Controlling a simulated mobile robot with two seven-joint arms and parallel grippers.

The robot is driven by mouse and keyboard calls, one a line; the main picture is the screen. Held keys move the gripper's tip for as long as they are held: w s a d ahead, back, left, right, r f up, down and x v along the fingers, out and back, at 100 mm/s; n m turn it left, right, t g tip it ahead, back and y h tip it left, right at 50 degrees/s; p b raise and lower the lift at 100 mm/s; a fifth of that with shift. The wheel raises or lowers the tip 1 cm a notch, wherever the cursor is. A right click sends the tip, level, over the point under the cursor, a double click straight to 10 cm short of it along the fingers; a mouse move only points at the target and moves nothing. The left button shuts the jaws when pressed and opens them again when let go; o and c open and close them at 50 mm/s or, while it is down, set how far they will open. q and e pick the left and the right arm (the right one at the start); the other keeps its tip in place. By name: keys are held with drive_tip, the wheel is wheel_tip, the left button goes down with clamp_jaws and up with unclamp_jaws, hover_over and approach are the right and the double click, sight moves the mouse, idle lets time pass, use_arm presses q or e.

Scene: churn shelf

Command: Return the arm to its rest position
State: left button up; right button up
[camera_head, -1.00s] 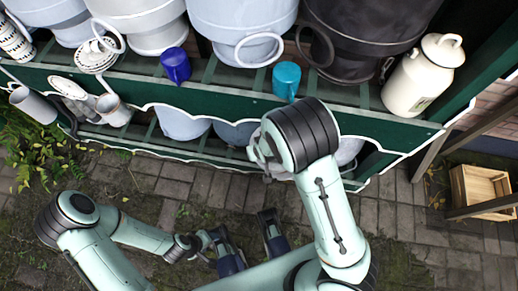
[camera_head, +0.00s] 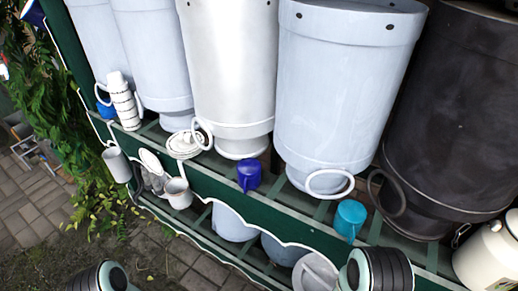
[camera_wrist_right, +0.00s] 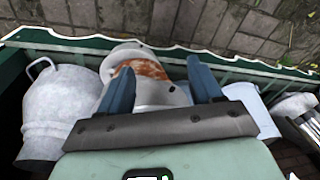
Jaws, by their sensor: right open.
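My right gripper (camera_wrist_right: 159,68) shows in the right wrist view with its two blue-grey fingers apart. A pale vessel with a rusty brown patch (camera_wrist_right: 148,68) is seen between and beyond the fingers; no grip on it shows. In the head view my right arm (camera_head: 378,270) shows only as a dark ringed joint at the bottom edge, in front of the shelf, and its gripper is out of frame. A ringed joint of my left arm (camera_head: 98,278) shows at the bottom left. My left gripper is in neither current view.
The green shelf (camera_head: 275,215) holds large churns (camera_head: 345,90), a dark blue mug (camera_head: 249,176), a teal mug (camera_head: 349,218) and a cream can (camera_head: 490,255). A grey pail (camera_wrist_right: 55,108) stands left of the right gripper. Paving lies beyond the white-edged shelf border.

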drive_tip(key=s+a+f+m+g+y, duration=0.1)
drive_tip(key=s+a+f+m+y, duration=0.2)
drive_tip(key=s, duration=0.8)
wheel_tip(320, 180, up, 14)
drive_tip(key=g+p, duration=0.1)
drive_tip(key=p, duration=1.4)
drive_tip(key=shift+s+a+n+g, duration=0.2)
drive_tip(key=shift+a+n+g, duration=0.1)
drive_tip(key=shift+a+n, duration=0.1)
drive_tip(key=shift+r, duration=0.1)
drive_tip(key=shift+c, duration=0.6)
use_arm(q)
wheel_tip(320, 180, up, 14)
drive_tip(key=s+g, duration=0.1)
drive_tip(key=shift+s+d+r, duration=0.15)
drive_tip(key=shift+s+d, duration=0.15)
drive_tip(key=shift+d, duration=0.15)
use_arm(e)
drive_tip(key=shift+s, duration=0.15)
drive_tip(key=shift+c, duration=0.2)
